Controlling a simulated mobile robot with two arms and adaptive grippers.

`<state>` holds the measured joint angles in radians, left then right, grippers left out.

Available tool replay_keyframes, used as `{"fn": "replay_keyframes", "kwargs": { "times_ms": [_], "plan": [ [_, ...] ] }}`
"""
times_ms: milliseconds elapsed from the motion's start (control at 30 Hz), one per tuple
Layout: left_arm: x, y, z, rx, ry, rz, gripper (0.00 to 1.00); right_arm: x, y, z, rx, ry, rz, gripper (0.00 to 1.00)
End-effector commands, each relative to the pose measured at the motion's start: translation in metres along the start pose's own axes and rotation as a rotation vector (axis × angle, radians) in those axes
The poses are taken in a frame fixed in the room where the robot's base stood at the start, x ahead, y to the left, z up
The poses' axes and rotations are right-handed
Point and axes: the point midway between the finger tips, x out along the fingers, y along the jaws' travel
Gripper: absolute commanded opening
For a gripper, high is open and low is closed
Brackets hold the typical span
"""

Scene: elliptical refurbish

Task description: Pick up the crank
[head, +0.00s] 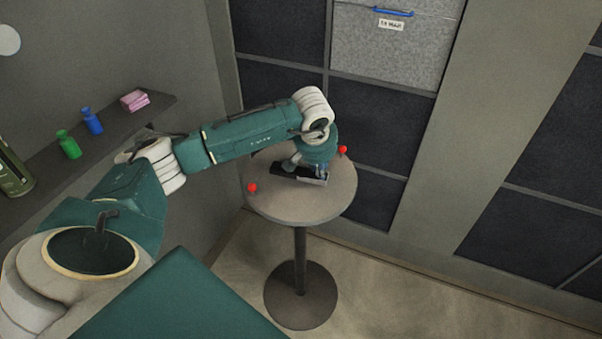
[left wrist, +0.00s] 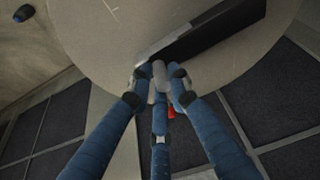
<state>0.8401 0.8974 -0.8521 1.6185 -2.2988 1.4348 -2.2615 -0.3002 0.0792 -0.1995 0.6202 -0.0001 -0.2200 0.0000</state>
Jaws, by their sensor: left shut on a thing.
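My left gripper (left wrist: 160,82) has its blue fingers closed around a pale grey rod-like part (left wrist: 159,72), which I take to be the crank. Its tip touches or overlaps the long dark block's pale edge in the left wrist view; I cannot tell which. A red knob (left wrist: 171,112) shows partly behind the fingers. In the head view my left gripper (head: 312,166) is low over the round table (head: 300,208), and the held part is mostly hidden. A red ball (head: 342,150) shows just right of it. My right gripper is not in view.
A long black block (head: 288,171) lies on the table under the gripper, also in the left wrist view (left wrist: 215,38). Another red ball (head: 252,188) sits near the table's left edge. A wall shelf (head: 110,135) at left holds bottles and a pink item. Dark panels stand behind the table.

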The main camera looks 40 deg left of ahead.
Motion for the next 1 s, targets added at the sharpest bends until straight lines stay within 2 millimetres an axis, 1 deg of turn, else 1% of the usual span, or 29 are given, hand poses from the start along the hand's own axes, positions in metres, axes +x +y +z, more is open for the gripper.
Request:
{"fn": "replay_keyframes", "kwargs": {
  "times_ms": [333, 467, 533, 667, 900, 1000],
  "plan": [
    [-0.003, -0.001, -0.003, -0.001, 0.004, -0.002, 0.0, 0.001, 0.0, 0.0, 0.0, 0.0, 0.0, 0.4],
    [-0.012, -0.001, -0.007, -0.001, 0.006, -0.001, 0.0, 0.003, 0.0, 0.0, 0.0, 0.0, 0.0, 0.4],
    [-0.02, -0.001, -0.011, -0.002, 0.008, 0.0, 0.0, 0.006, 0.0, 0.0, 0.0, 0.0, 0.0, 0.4],
    [-0.043, 0.0, -0.021, -0.002, 0.011, 0.001, 0.0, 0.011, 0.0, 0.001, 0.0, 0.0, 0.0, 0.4],
    [-0.107, 0.0, -0.047, -0.002, 0.012, 0.002, 0.0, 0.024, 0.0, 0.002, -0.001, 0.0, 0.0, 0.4],
    [-0.131, 0.0, -0.057, -0.002, 0.01, 0.002, 0.0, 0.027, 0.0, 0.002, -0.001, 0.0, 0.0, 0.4]
  ]
}}
